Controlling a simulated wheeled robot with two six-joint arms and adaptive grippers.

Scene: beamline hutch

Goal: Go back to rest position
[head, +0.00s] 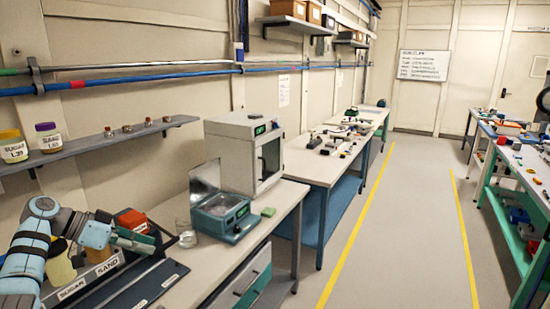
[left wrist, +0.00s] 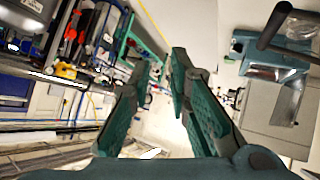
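My left arm comes in from the left in the head view, bent over the near end of the left bench (head: 215,262). My left gripper (head: 150,240) points right, above a dark tray with SUGAR (head: 72,288) and SAND (head: 107,265) labels. In the left wrist view its two green fingers (left wrist: 165,62) stand apart with nothing between them, and floor shows through the gap. My right gripper does not show in either view.
A red-orange block (head: 133,220), a glass beaker (head: 187,235) and a teal balance (head: 221,214) are close to my left gripper. A white cabinet (head: 235,155) stands behind. A shelf holds jars above. The aisle (head: 400,230) between yellow lines is clear.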

